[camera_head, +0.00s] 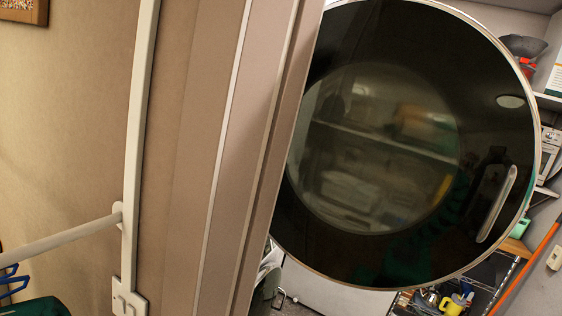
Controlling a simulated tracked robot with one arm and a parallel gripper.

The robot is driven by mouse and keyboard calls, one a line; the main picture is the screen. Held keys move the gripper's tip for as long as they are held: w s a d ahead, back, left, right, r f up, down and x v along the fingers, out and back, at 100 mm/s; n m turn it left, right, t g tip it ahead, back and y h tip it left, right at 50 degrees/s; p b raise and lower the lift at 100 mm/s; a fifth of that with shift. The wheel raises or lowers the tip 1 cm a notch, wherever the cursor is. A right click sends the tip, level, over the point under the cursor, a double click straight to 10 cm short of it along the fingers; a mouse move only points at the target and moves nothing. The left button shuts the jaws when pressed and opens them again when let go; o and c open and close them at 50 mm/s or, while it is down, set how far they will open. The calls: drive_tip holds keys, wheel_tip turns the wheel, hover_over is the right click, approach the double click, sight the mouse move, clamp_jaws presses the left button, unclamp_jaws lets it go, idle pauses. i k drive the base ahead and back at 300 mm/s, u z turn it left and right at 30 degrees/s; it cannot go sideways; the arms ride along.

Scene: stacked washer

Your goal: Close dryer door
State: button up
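The dryer door (480,110) is a large round door with a glossy black face and a thin silver rim. It fills the right half of the view, and its left edge is hidden behind a vertical beige post or frame. A paler round glass window (380,150) sits in its middle. A slim silver handle (497,203) is near its right edge. The door stands swung out in front of the shelves; the dryer's opening cannot be made out. My gripper is not in view, so nothing shows of its fingers or its distance from the door.
The beige post (235,150) stands close, just left of the door. A white wall rail (137,130) with a rod (60,240) sticking out is at left. Shelves with items, including a yellow object (451,304), and an orange pole (527,270) are at right.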

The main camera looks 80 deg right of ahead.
sight(416, 152)
drive_tip(key=z, duration=0.4)
drive_tip(key=i, duration=0.1)
drive_tip(key=z, duration=1.45)
drive_tip(key=k, duration=0.8)
drive_tip(key=z, duration=0.25)
drive_tip(key=i, duration=0.8)
drive_tip(key=u, duration=0.15)
drive_tip(key=k, duration=0.75)
drive_tip(key=u, duration=0.15)
